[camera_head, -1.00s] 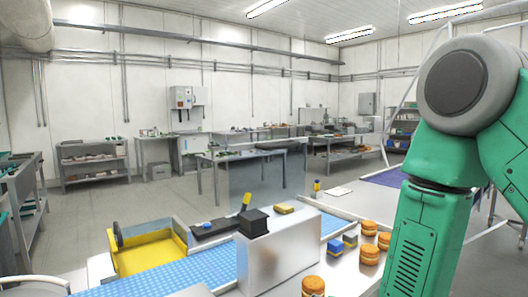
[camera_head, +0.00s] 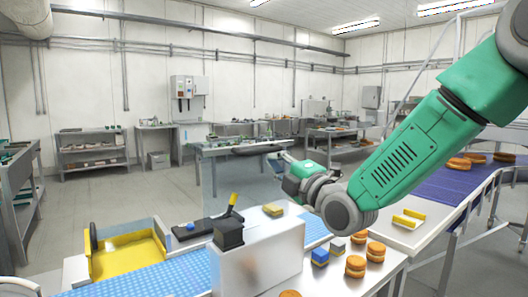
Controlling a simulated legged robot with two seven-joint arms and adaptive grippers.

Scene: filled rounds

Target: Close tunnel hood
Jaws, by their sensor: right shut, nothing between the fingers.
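A see-through upright pane (camera_head: 232,182), which looks like the raised tunnel hood, stands faintly behind the silver housing (camera_head: 265,262) on the blue conveyor. Its edges are hard to make out. A black bar with a yellow-tipped handle (camera_head: 232,200) slants up beside the housing. My left gripper is not in view.
A blue belt (camera_head: 135,281) runs beside a yellow tray (camera_head: 125,262). A black block (camera_head: 229,233) tops the housing. A purple belt (camera_head: 440,190) carries more rounds.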

